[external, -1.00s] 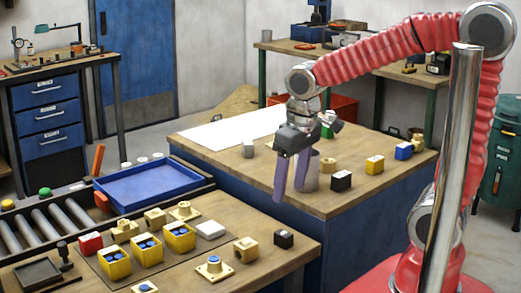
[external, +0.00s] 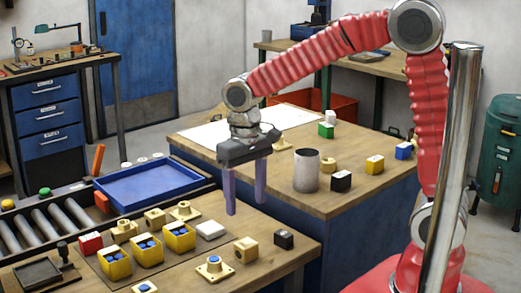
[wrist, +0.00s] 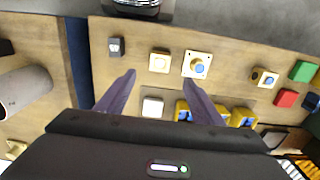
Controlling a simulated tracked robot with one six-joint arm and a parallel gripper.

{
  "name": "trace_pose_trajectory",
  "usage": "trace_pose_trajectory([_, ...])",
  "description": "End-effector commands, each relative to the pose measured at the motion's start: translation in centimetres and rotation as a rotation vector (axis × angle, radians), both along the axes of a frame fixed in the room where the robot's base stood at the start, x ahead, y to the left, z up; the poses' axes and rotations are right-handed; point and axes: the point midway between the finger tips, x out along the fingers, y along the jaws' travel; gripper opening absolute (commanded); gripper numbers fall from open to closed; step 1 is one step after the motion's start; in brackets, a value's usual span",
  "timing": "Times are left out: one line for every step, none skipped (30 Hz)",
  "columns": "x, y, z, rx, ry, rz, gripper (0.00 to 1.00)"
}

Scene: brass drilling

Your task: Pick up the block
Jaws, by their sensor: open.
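Several blocks are in view, and I cannot tell which one is meant. On the front table are a black block (external: 284,239), a brass block with a hole (external: 246,249), a white block (external: 211,229) and a red block (external: 91,243). My gripper (external: 246,206) is open and empty, pointing down above the front table's back edge. In the wrist view my gripper (wrist: 160,77) has the white block (wrist: 153,106) between its spread fingers, lower in the picture. The brass block (wrist: 159,62) lies just beyond the fingertips, and the black block (wrist: 116,46) beyond the left finger.
Yellow bins (external: 179,236) with blue parts and a brass flange (external: 214,267) crowd the front table. A blue tray (external: 155,186) is to the left. The rear table holds a grey cylinder (external: 306,170) and black, yellow, blue and green blocks.

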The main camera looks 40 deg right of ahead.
Motion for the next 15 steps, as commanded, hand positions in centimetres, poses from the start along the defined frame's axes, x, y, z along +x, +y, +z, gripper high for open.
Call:
trace_pose_trajectory([0.0, 0.0, 0.0, 0.0, 0.0, 0.0, 0.61])
trace_pose_trajectory([0.0, 0.0, 0.0, 0.0, 0.0, 0.0, 0.61])
trace_pose_trajectory([0.0, 0.0, 0.0, 0.0, 0.0, 0.001, 0.61])
trace_pose_trajectory([0.0, 0.0, 0.0, 0.0, 0.0, 0.001, 0.61])
trace_pose_trajectory([0.0, 0.0, 0.0, 0.0, 0.0, 0.001, 0.61])
trace_pose_trajectory([0.0, 0.0, 0.0, 0.0, 0.0, 0.001, 0.61])
trace_pose_trajectory([0.0, 0.0, -0.1, 0.0, 0.0, 0.001, 0.61])
trace_pose_trajectory([0.0, 0.0, -0.2, 0.0, 0.0, 0.001, 0.61])
trace_pose_trajectory([0.0, 0.0, -0.4, 0.0, 0.0, 0.001, 0.61])
trace_pose_trajectory([0.0, 0.0, -0.6, 0.0, 0.0, 0.002, 0.61])
trace_pose_trajectory([0.0, 0.0, -0.9, -0.001, 0.001, 0.002, 0.61])
trace_pose_trajectory([0.0, 0.0, -1.4, -0.001, 0.002, 0.002, 0.61])
trace_pose_trajectory([-0.1, 0.0, -1.8, -0.001, 0.002, 0.002, 0.61])
trace_pose_trajectory([-0.1, -0.1, -2.2, -0.001, 0.003, 0.002, 0.61])
trace_pose_trajectory([-0.1, -0.1, -2.9, -0.002, 0.003, 0.002, 0.61])
